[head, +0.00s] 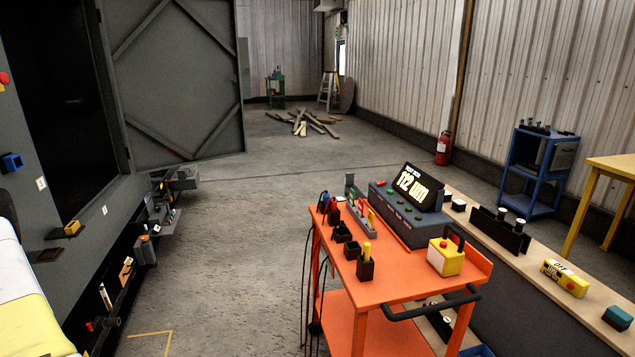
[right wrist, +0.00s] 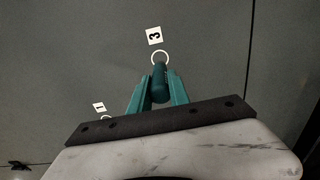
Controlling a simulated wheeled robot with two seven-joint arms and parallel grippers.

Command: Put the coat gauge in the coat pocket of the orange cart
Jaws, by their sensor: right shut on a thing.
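In the right wrist view my right gripper (right wrist: 160,84) has its teal fingers shut on a dark teal cylinder (right wrist: 159,85), which appears to be the coat gauge. The cylinder's far end is close to a white ring under a "3" label (right wrist: 154,35) on a dark grey surface; I cannot tell if they touch. The orange cart (head: 395,288) stands right of centre in the head view. Small black pockets (head: 343,233) line its left edge; one (head: 366,269) holds a yellow item. I cannot tell which is the coat pocket. My left gripper is not in view.
A display (head: 416,187) on the cart reads 112 um. A yellow box with a red button (head: 445,257) sits near the cart's handle. A wooden-topped bench (head: 530,268) runs along the cart's right. A grey enclosure stands at left; the floor between (head: 230,240) is clear.

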